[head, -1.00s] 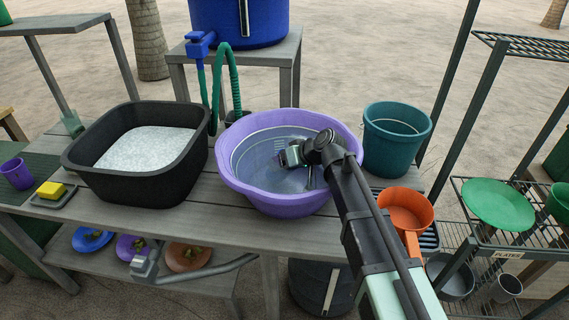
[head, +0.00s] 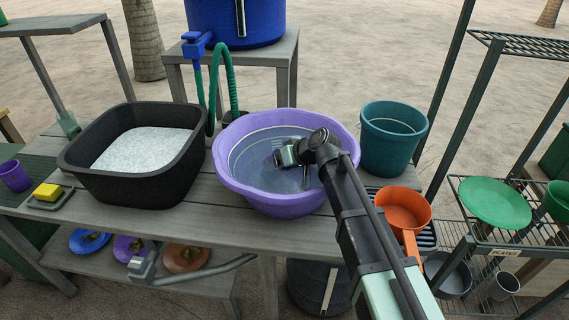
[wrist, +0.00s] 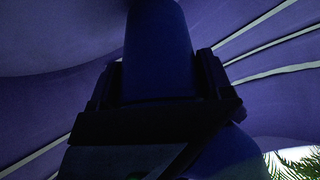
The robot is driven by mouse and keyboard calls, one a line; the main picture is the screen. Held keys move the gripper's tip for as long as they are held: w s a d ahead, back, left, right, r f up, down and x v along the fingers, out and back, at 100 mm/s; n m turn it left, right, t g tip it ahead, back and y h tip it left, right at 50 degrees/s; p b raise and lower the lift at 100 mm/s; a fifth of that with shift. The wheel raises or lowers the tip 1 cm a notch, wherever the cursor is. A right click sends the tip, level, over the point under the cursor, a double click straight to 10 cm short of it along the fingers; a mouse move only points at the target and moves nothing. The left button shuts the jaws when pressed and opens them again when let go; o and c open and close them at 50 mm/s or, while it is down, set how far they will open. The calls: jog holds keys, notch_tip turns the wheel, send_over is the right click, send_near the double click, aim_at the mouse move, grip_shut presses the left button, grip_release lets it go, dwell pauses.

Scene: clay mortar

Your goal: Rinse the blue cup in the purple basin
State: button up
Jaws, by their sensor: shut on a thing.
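The purple basin (head: 247,189) stands on the grey table and holds clear water. My gripper (wrist: 160,85) is down inside the basin. In the wrist view its two dark fingers are shut on a dark blue thing, which I take to be the blue cup (wrist: 158,45). The purple basin wall (wrist: 55,90) fills most of the wrist view around it. In the head view my wrist hides the fingertips and the cup, so I cannot tell how deep the cup sits or how it is tilted.
A black tub (head: 135,190) of white suds stands left of the basin. A teal bucket (head: 390,150) and an orange dipper (head: 404,210) are to its right. A yellow sponge (head: 47,191) and a purple cup (head: 14,175) sit far left. A green hose (head: 231,85) hangs behind.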

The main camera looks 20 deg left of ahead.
jog(key=shift+w+d, duration=0.15)
jog(key=shift+d, duration=0.65)
notch_tip(320, 180, up, 21)
jog(key=p, duration=2)
jog(key=shift+f, duration=0.2)
jog(key=shift+p, duration=0.3)
